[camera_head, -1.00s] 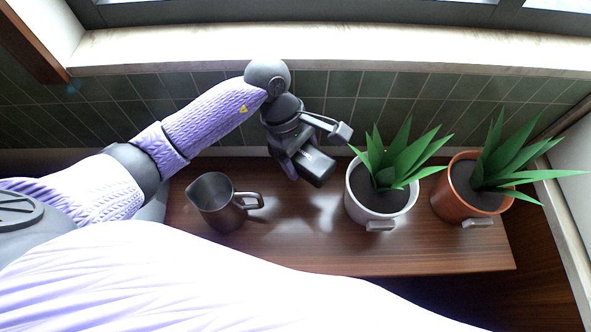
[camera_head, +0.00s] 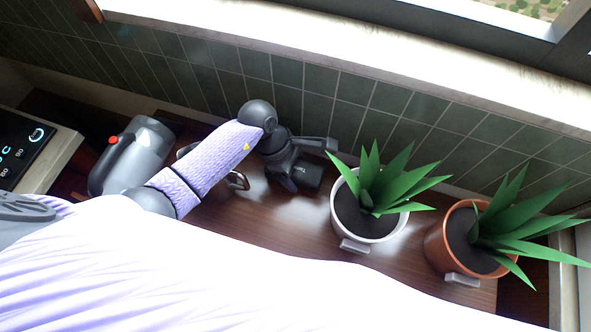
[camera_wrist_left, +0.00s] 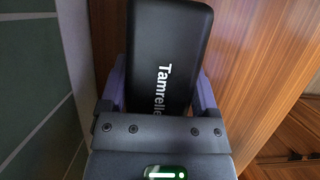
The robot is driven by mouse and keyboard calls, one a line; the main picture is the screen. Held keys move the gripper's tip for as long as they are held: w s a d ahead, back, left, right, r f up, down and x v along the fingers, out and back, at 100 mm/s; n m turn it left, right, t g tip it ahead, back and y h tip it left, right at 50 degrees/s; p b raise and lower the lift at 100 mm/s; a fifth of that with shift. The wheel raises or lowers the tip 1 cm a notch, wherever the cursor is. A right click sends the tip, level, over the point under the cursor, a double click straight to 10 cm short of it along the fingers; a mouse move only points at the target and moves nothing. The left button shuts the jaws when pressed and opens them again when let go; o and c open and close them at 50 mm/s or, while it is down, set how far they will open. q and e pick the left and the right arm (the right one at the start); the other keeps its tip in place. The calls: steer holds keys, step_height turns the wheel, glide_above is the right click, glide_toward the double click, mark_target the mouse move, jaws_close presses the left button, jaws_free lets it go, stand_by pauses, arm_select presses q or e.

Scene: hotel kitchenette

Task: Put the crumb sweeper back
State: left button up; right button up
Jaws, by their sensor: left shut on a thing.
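The crumb sweeper is a flat black body with "Tamrelle" in white letters, seen close up in the left wrist view (camera_wrist_left: 170,45). My left gripper (camera_head: 290,182) is shut on it. In the head view the dark sweeper (camera_head: 309,178) shows only in part, low over the brown wooden shelf (camera_head: 285,228), left of the white plant pot. I cannot tell whether it touches the wood. My right gripper is not in view.
A white pot (camera_head: 352,226) and a terracotta pot (camera_head: 440,250) with spiky plants stand at right. A metal pitcher (camera_head: 240,181) is mostly hidden behind my left arm. A grey kettle (camera_head: 140,155) and a dark control panel (camera_head: 22,140) are at left. Green tiles (camera_head: 350,88) rise behind.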

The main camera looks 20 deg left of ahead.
arm_select(q)
steer(key=o, duration=0.8)
steer(key=shift+f, duration=0.15)
steer(key=shift+o, duration=1.2)
steer(key=shift+r, duration=0.25)
steer(key=p+v, duration=0.2)
steer(key=v, duration=1)
steer(key=shift+p, duration=0.35)
